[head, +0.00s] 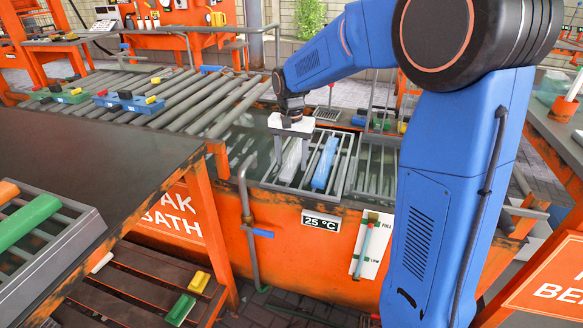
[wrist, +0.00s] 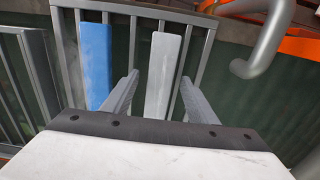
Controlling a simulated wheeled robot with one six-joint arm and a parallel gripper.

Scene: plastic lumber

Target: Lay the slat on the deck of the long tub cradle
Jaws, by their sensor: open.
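My gripper (head: 291,143) is over the soak bath, pointing down, open and empty. In the wrist view its two fingers (wrist: 160,98) stand apart on either side of a pale grey slat (wrist: 160,72). I cannot tell whether they touch it. The pale slat lies on the bars of a grey cradle (head: 345,165) in the tub, beside a blue slat (head: 324,162). The blue slat also shows in the wrist view (wrist: 97,62), left of my left finger. The near end of the pale slat is hidden by my gripper in the wrist view.
A second barred cradle (head: 374,178) sits to the right in the tub, with no slat seen on it. A grey pipe (head: 245,190) rises at the tub's left. A roller conveyor (head: 190,98) with small coloured blocks and a dark bench (head: 80,150) lie left.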

